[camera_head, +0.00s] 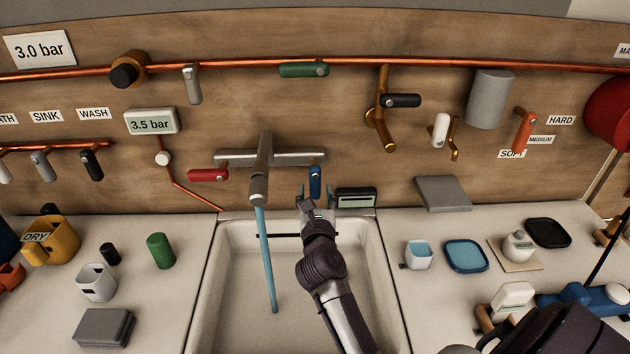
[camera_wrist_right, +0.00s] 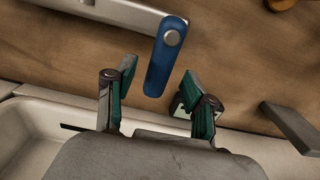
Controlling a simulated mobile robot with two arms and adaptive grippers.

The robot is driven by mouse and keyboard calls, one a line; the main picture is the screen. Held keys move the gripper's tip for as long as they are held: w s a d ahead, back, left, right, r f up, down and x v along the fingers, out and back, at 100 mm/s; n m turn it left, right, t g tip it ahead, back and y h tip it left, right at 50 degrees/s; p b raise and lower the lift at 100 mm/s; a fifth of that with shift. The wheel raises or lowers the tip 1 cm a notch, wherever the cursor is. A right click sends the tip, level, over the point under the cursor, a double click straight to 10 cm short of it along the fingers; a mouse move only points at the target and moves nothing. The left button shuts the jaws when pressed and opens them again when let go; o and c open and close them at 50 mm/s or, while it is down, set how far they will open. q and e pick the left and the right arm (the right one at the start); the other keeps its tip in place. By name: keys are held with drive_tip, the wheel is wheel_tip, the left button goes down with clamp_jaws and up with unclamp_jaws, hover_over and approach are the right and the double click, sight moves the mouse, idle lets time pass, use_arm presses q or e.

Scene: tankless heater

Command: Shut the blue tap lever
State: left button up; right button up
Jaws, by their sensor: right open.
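The blue tap lever (camera_head: 315,182) hangs down from the right end of the grey tap bar (camera_head: 290,158) over the sink. In the right wrist view the blue lever (camera_wrist_right: 163,62) points down, slightly tilted, with its lower end between and just beyond my fingertips. My right gripper (camera_head: 317,200) is open, with its fingers on either side of the lever's lower end; I cannot tell whether either touches it. It also shows in the wrist view (camera_wrist_right: 157,90). Blue water (camera_head: 265,255) runs from the spout (camera_head: 260,180). My left gripper is not in view.
The red lever (camera_head: 208,175) lies sideways at the bar's left end. A small dark display (camera_head: 356,197) stands close right of my gripper. The white sink (camera_head: 235,285) is below.

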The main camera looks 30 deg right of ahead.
sight(315, 188)
drive_tip(key=shift+x, duration=1.2)
drive_tip(key=shift+w+d+r, duration=0.1)
drive_tip(key=shift+w+d, duration=0.1)
drive_tip(key=shift+w, duration=0.1)
drive_tip(key=shift+w+d, duration=0.2)
drive_tip(key=shift+w, duration=0.05)
drive_tip(key=shift+c, duration=0.7)
drive_tip(key=c, duration=0.8)
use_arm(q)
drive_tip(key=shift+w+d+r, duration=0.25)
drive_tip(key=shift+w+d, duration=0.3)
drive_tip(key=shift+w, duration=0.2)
use_arm(e)
clamp_jaws()
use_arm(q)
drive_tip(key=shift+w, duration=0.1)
